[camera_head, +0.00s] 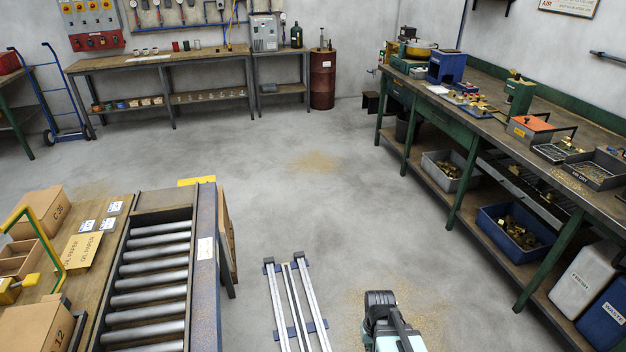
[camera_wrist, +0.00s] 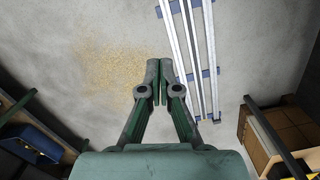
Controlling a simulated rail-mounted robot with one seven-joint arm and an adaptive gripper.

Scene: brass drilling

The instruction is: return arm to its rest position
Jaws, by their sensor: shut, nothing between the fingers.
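My gripper (camera_wrist: 160,82) shows in the wrist view, pointing down over the bare concrete floor. Its two dark fingers meet at the tips, with nothing between them. In the head view only part of my arm (camera_head: 385,318) shows at the bottom, right of the floor rail; the fingers cannot be made out there. The rail (camera_head: 293,305) is a pair of pale metal tracks on blue cross-pieces, and it also shows at the upper right of the wrist view (camera_wrist: 193,50).
A green workbench (camera_head: 470,140) with bins runs along the right. A roller conveyor (camera_head: 155,270) and a packing table (camera_head: 75,255) with boxes stand at the left. A wooden bench (camera_head: 165,65) and a rusty drum (camera_head: 322,80) are at the back.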

